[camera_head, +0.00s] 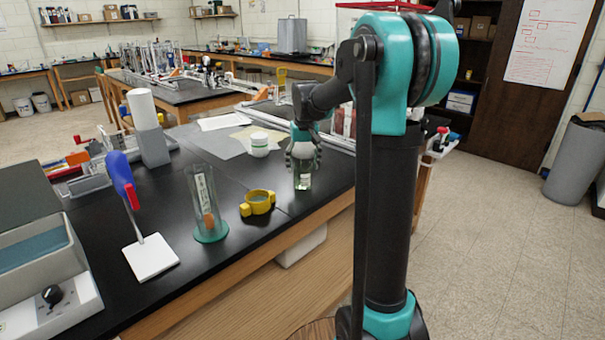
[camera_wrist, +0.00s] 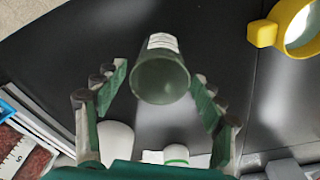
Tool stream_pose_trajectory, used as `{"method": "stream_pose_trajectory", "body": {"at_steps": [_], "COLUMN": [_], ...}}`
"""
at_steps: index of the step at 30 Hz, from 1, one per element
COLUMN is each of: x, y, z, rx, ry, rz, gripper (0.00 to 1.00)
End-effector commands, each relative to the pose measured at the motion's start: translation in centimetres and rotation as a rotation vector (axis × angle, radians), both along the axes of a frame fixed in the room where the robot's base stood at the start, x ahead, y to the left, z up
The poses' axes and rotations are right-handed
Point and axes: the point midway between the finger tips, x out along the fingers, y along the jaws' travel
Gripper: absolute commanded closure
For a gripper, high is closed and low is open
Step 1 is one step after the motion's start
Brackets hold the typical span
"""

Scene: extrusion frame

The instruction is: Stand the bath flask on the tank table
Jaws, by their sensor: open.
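A clear greenish glass vessel with a white label, which looks like the bath flask (camera_head: 303,178), stands upright at the right edge of the near black-topped table (camera_head: 275,224). My gripper (camera_head: 303,158) is directly above it, fingers pointing down around its upper part. In the wrist view the flask (camera_wrist: 160,78) shows its round mouth between the two spread fingers of my gripper (camera_wrist: 157,88). A gap shows on each side, so the gripper is open and not closed on it. I cannot tell which table is the tank table; another black-topped table (camera_head: 190,97) stands behind.
A yellow ring with lugs (camera_head: 257,202) and a tall clear cylinder (camera_head: 208,215) stand left of the flask. A white jar (camera_head: 259,146) is behind. A blue-handled tool with a white plate (camera_head: 150,258) stands farther left. Open floor lies to the right.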

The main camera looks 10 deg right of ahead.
Motion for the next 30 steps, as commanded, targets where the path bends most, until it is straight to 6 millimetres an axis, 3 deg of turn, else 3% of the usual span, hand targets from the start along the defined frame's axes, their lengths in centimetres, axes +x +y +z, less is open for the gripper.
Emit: {"method": "stream_pose_trajectory", "body": {"at_steps": [3, 9, 19, 23, 25, 30], "x": [-0.4, -0.8, -1.1, -2.8, -5.0, -13.1], "y": [0.0, -0.1, -0.1, -0.6, -1.0, -2.4], "z": [2.6, 6.0, 7.8, 6.2, 4.3, -2.8], "rx": [0.0, 0.0, 0.0, 0.002, 0.003, 0.008], "ry": [0.0, 0.0, -0.001, -0.017, -0.037, -0.11], "rz": [0.0, 0.0, 0.0, -0.008, -0.016, -0.046], "gripper": [0.31, 0.31, 0.31, 0.31, 0.31, 0.31]}}
